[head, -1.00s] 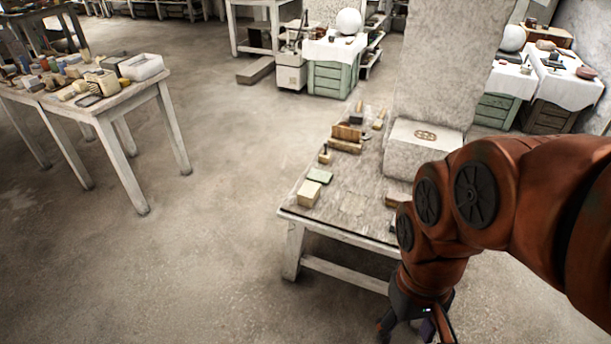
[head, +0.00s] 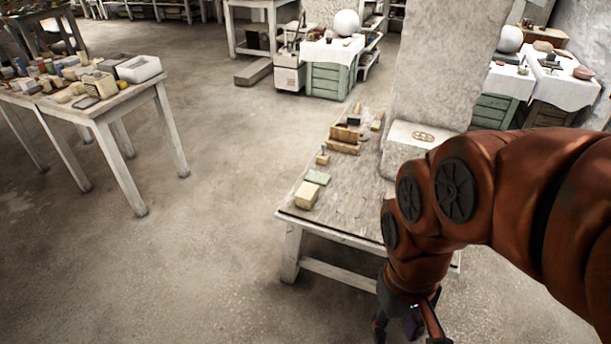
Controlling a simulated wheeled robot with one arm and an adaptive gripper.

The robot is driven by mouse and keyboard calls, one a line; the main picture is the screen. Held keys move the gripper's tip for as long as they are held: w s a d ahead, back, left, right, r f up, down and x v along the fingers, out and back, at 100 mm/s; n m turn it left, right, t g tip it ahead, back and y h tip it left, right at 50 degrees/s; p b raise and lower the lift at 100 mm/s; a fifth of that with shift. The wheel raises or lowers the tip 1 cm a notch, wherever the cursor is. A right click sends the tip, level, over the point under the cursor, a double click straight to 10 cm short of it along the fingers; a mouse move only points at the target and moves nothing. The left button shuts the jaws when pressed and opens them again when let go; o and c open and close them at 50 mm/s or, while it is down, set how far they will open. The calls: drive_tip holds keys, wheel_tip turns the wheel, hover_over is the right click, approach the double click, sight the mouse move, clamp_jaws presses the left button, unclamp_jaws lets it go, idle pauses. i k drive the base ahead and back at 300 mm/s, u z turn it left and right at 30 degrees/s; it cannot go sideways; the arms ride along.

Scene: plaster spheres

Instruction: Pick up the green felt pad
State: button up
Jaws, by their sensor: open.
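The green felt pad (head: 317,177) is a small, flat, pale green piece. It lies on the left part of the worn wooden table (head: 349,213), just behind a cream block (head: 307,195). My gripper (head: 398,336) hangs low at the bottom of the head view, in front of the table's near edge and below its top. It is to the right of the pad and well apart from it. Its fingers are open, partly cut off by the frame edge, and I see nothing between them.
A small wooden piece with a knob (head: 323,157) and a wooden rack (head: 345,140) stand behind the pad. A cluttered table (head: 128,97) stands at left, with open floor between.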

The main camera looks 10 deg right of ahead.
sight(318, 178)
drive_tip(key=u, duration=0.6)
drive_tip(key=i, duration=0.7)
drive_tip(key=u, duration=0.6)
drive_tip(key=i, duration=0.7)
drive_tip(key=z, duration=0.55)
drive_tip(key=i, duration=0.6)
drive_tip(key=z, duration=0.5)
